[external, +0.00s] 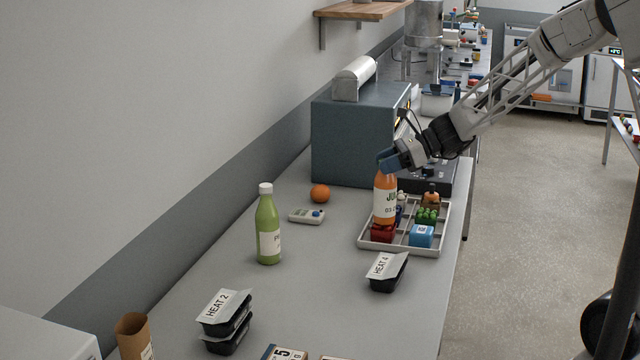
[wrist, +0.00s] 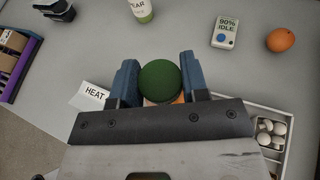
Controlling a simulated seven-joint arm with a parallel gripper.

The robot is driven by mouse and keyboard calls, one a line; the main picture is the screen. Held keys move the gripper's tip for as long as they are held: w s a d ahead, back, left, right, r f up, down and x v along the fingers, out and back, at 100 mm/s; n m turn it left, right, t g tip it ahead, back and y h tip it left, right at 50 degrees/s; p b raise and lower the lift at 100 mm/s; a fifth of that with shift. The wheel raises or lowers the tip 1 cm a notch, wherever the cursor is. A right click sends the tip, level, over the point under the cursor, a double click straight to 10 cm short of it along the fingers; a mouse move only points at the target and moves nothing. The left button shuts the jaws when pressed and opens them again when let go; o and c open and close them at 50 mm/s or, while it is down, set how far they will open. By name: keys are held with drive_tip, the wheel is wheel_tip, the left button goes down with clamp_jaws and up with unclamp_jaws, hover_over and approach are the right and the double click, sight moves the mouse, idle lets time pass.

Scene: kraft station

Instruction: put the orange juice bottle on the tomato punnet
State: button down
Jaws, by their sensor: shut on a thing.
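The orange juice bottle (external: 385,202) is upright in my gripper (external: 388,164), which is shut around its top. In the wrist view its dark green cap (wrist: 160,80) sits between the two blue fingers of my gripper (wrist: 160,84). The red tomato punnet (external: 382,234) lies in the near left compartment of a grey divided tray (external: 404,249). The bottle's base is directly above the punnet in the external view and hides part of it. I cannot tell whether they touch. The punnet is hidden in the wrist view.
The tray also holds a blue box (external: 421,236), green items (external: 427,215) and a small orange bottle (external: 431,196). A green bottle (external: 268,228), an orange (external: 320,193), a small device (external: 307,216) and a HEAT 4 pack (external: 387,272) stand around it. The counter's middle is clear.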

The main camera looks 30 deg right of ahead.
drive_tip(key=shift+f, duration=0.35)
drive_tip(key=c, duration=0.6)
unclamp_jaws()
drive_tip(key=shift+v, duration=6)
drive_tip(key=shift+s, duration=0.15)
